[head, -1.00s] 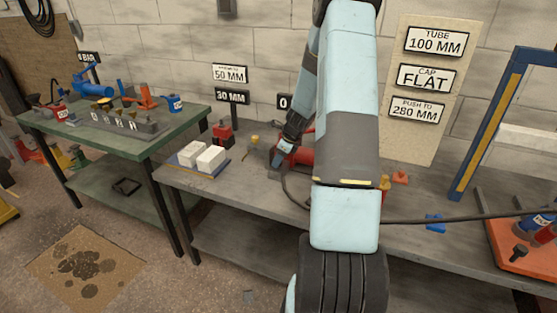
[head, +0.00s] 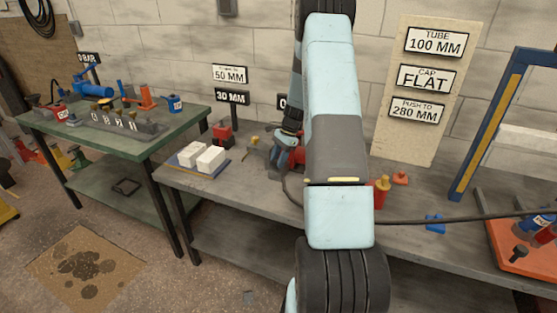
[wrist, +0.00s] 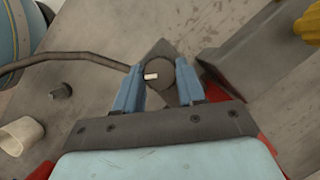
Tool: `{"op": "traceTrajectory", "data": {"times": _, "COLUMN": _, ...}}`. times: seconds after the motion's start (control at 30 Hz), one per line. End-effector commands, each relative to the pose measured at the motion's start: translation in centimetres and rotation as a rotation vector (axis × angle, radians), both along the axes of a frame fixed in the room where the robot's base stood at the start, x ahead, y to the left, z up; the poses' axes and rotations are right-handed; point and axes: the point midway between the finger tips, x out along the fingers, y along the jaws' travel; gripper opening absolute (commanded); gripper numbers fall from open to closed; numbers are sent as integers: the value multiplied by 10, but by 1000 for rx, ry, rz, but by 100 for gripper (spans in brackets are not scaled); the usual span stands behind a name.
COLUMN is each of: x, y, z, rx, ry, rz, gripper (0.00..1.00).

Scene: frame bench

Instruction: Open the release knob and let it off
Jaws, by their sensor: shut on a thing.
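The release knob (wrist: 160,74) is a dark round knob with a pale mark on its top, on a dark plate in the wrist view. My gripper (wrist: 162,92) is shut on it, with one blue finger on each side. In the head view my gripper (head: 284,160) is at the middle of the grey bench, and it hides the knob there. Red parts of the pump (wrist: 266,138) show beside my gripper in the wrist view. A dark hose (wrist: 75,60) runs left from near the knob.
White blocks (head: 210,158) stand left of my gripper on the grey bench (head: 250,192). A red and black item (head: 222,135) is behind them. An orange-red piece (head: 400,178) and a blue piece (head: 435,223) lie to the right. A blue frame (head: 487,125) stands at far right.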

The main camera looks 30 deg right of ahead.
Motion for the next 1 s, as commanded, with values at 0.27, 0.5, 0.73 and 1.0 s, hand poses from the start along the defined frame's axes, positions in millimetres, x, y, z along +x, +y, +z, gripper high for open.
{"op": "traceTrajectory", "data": {"times": 0.27, "x": 1, "y": 1, "z": 0, "rx": 2, "ry": 2, "rz": 233, "gripper": 9}}
{"op": "traceTrajectory", "data": {"times": 0.5, "x": 2, "y": 1, "z": -1, "rx": 2, "ry": 3, "rz": 376, "gripper": 9}}
{"op": "traceTrajectory", "data": {"times": 0.73, "x": 2, "y": 2, "z": 0, "rx": 3, "ry": 2, "rz": 448, "gripper": 9}}
{"op": "traceTrajectory", "data": {"times": 1.0, "x": 2, "y": 2, "z": -1, "rx": 3, "ry": 2, "rz": 468, "gripper": 9}}
